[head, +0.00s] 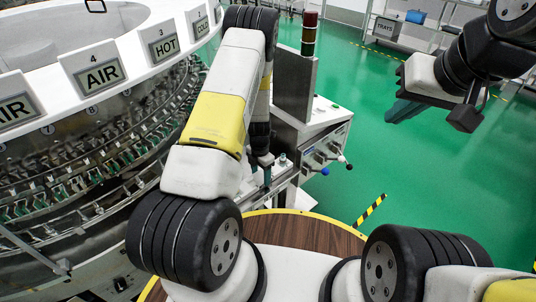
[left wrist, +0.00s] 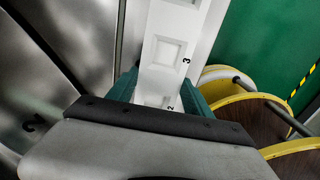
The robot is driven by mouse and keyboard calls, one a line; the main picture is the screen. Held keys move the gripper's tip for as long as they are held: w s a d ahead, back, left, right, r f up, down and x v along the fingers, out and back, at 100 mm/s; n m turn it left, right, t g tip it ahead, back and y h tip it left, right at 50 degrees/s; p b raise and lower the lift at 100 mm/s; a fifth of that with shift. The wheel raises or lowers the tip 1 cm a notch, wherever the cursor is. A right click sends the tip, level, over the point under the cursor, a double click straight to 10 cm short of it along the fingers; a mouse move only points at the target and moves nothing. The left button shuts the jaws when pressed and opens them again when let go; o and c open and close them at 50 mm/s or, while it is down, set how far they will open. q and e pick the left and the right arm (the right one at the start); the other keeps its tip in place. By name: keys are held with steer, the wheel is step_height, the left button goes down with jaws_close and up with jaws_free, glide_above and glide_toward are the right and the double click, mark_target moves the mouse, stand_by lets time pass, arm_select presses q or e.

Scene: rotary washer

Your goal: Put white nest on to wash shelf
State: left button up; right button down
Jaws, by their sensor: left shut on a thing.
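A white nest (left wrist: 168,55), a long strip with square recesses numbered 2 and 3, shows in the left wrist view. My left gripper (left wrist: 160,100) is shut on it, a teal finger on either side. In the head view my left gripper (head: 267,175) points down beside the washer, mostly hidden by my arm; the nest is not clear there. The rotary washer (head: 95,75) fills the left, with AIR, HOT and COLD signs and metal shelves below its white rim. I cannot tell which is the wash shelf. My right gripper (head: 404,110) hangs empty at upper right, its finger gap unclear.
A white machine bench (head: 318,122) with a signal tower (head: 309,35) and ball-ended levers stands right of my left arm. A trays rack (head: 390,40) stands at the back. The green floor (head: 400,180) on the right is mostly clear.

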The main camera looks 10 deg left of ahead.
arm_select(q)
steer(key=o, duration=1.6)
step_height(320, 180, up, 12)
step_height(320, 180, up, 14)
steer(key=m+t+h, duration=0.1)
steer(key=m+h, duration=0.1)
steer(key=m, duration=0.4)
glide_above(261, 176)
steer(key=s+d, duration=0.2)
steer(key=s+d+r+m+t, duration=0.1)
steer(key=s+r+m, duration=0.25)
steer(key=r, duration=0.25)
steer(key=s+r+m+t, duration=0.1)
steer(key=s+r+m, duration=0.1)
steer(key=r+m, duration=0.3)
steer(key=s+r+m+t, duration=0.1)
steer(key=s+r+m, duration=0.3)
steer(key=s+m, duration=0.1)
steer(key=s+r+m+t, duration=0.1)
steer(key=s+r+m, duration=0.3)
steer(key=s, duration=0.2)
steer(key=s+r+m+t, duration=0.1)
steer(key=s+r+m, duration=0.3)
steer(key=s+m, duration=0.1)
steer(key=shift+s+a+r+m, duration=0.1)
steer(key=shift+s+a+m, duration=0.15)
steer(key=shift+s+m, duration=0.15)
